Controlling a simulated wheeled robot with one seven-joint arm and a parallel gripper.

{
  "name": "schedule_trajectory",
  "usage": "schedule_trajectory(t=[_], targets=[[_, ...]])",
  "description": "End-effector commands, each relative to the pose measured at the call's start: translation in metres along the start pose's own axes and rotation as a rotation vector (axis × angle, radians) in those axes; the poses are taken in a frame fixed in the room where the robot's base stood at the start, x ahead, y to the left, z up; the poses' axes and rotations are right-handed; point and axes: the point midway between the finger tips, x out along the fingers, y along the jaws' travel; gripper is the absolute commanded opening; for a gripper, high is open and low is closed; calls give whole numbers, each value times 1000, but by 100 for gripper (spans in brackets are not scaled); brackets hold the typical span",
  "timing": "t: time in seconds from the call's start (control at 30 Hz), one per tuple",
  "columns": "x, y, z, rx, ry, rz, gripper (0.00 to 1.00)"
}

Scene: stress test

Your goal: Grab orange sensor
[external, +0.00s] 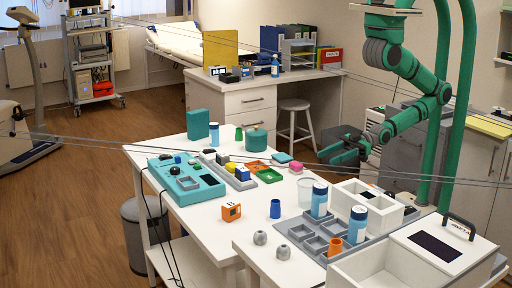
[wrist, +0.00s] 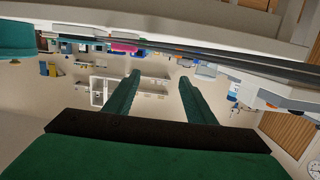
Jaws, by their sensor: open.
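My green gripper (external: 340,150) is above and behind the table's far right part, well apart from the sensor. In the wrist view my gripper (wrist: 159,78) has its two green fingers spread with nothing between them. I cannot make out the sensor in the wrist view, which looks across the room at a tilt.
Thin cables cross the external view.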

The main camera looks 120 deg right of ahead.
Motion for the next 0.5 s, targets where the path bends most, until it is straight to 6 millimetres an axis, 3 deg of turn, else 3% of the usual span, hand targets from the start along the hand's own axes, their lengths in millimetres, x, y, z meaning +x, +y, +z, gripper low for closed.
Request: schedule_trajectory(t=[0.03,0.5], targets=[[17,3,-6,5,31,7,50],[155,16,-62,32,183,12,50]])
